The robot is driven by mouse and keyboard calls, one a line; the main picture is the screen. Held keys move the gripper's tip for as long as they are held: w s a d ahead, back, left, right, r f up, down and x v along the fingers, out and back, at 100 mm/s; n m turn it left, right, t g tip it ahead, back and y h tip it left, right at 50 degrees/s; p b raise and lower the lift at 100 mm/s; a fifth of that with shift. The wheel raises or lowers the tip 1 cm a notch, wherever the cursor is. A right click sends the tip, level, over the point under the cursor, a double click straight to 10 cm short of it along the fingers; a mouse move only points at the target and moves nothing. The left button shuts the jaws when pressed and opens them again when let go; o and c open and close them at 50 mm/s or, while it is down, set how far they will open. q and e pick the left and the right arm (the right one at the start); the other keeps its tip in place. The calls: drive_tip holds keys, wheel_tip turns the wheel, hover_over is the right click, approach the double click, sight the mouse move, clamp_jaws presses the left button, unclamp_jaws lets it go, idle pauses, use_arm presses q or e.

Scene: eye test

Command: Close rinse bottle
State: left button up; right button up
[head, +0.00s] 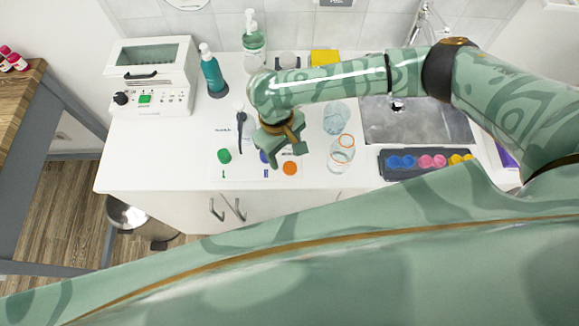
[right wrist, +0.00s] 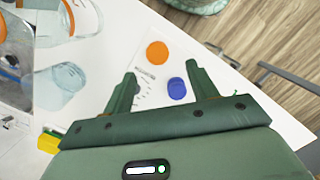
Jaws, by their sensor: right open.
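My right gripper (head: 287,156) is open and empty above the white counter, over the loose caps. In the right wrist view its fingers (right wrist: 160,71) are spread, with a blue cap (right wrist: 176,88) between them in the picture and an orange cap (right wrist: 157,52) just beyond. In the head view the orange cap (head: 290,168) is clear, the blue cap (head: 264,157) is partly hidden by the gripper, and a green cap (head: 224,156) lies left. Clear bottles (head: 337,118) stand to the right; one (head: 341,153) shows orange rings. I cannot tell which is the rinse bottle. My left gripper is not in view.
A white device (head: 152,78), a teal bottle (head: 212,74) and a pump bottle (head: 253,42) stand at the back. A dark tray (head: 425,173) of coloured pieces lies before the sink (head: 415,122). A black-handled tool (head: 240,132) lies left of the gripper.

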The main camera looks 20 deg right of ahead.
drive_tip(key=shift+f, duration=0.4)
drive_tip(key=shift+s, duration=0.1)
drive_tip(key=f, duration=0.1)
drive_tip(key=f+b, duration=0.1)
drive_tip(key=f, duration=0.1)
drive_tip(key=d+f+b, duration=0.1)
drive_tip(key=f, duration=0.1)
drive_tip(key=shift+s+f, duration=0.1)
drive_tip(key=shift+s, duration=0.25)
drive_tip(key=c, duration=1)
